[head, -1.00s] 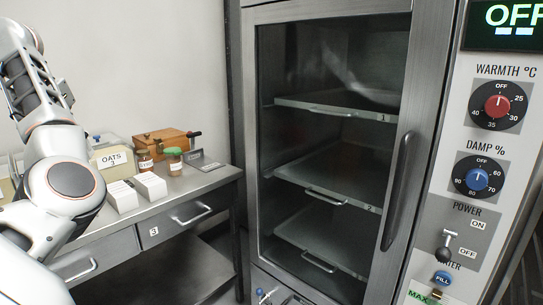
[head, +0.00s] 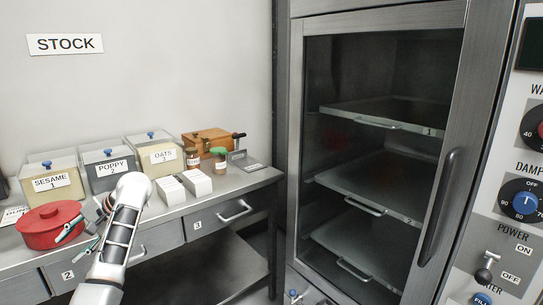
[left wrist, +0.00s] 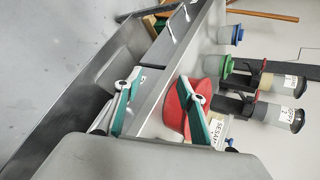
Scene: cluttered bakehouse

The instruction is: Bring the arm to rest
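My left gripper (head: 76,240) is in front of the bench at the lower left of the head view, beside a red lidded pot (head: 42,220). Its two green-padded fingers are spread with nothing between them. In the left wrist view, the open fingers (left wrist: 160,105) show against the bench edge, and the red pot (left wrist: 176,108) lies behind the right finger. I cannot tell whether that finger touches the pot. My left forearm rises from the bottom of the head view. My right gripper is not in view.
The bench holds bins labelled SESAME (head: 52,182), POPPY (head: 108,168) and OATS (head: 160,155), white boxes (head: 197,182), jars and a wooden box (head: 212,141). A glass-fronted cabinet (head: 453,120) with shelves stands right. The floor between shows little.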

